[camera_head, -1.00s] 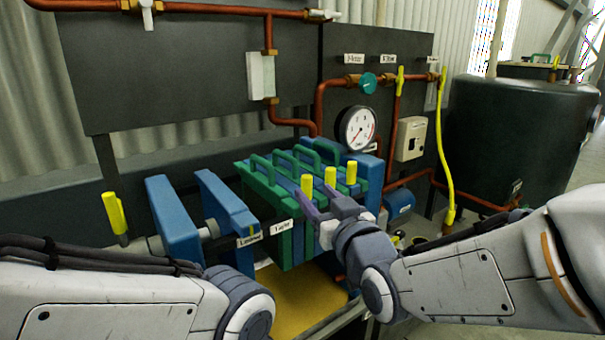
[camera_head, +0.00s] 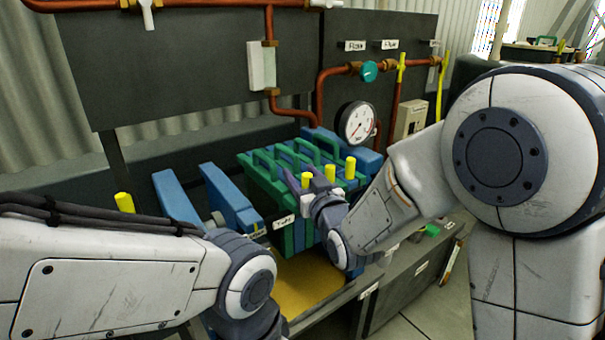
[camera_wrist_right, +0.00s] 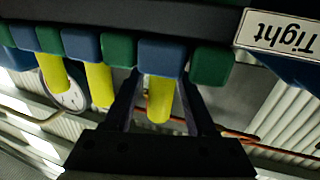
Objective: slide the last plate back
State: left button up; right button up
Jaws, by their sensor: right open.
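A pack of green and blue plates (camera_head: 262,179) stands on the press, pushed together, with green loop handles on top. Several yellow pegs stick out of its near side, one of them at the left end (camera_head: 307,180). My right gripper (camera_head: 303,190) is at this left-end peg. In the right wrist view its two dark fingers (camera_wrist_right: 158,98) are open, one on each side of a yellow peg (camera_wrist_right: 159,100) on a blue plate (camera_wrist_right: 162,57). A green end plate (camera_wrist_right: 212,65) sits beside that blue plate. My left gripper is out of view; only its forearm shows.
Two blue press blocks (camera_head: 229,199) stand left of the pack, with a gap between. A "Tight" label (camera_head: 284,222) is on the rail, and also in the wrist view (camera_wrist_right: 280,35). A yellow tray (camera_head: 305,285) lies below. A gauge (camera_head: 357,122) and copper pipes are behind.

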grip_shut()
dwell(1.4)
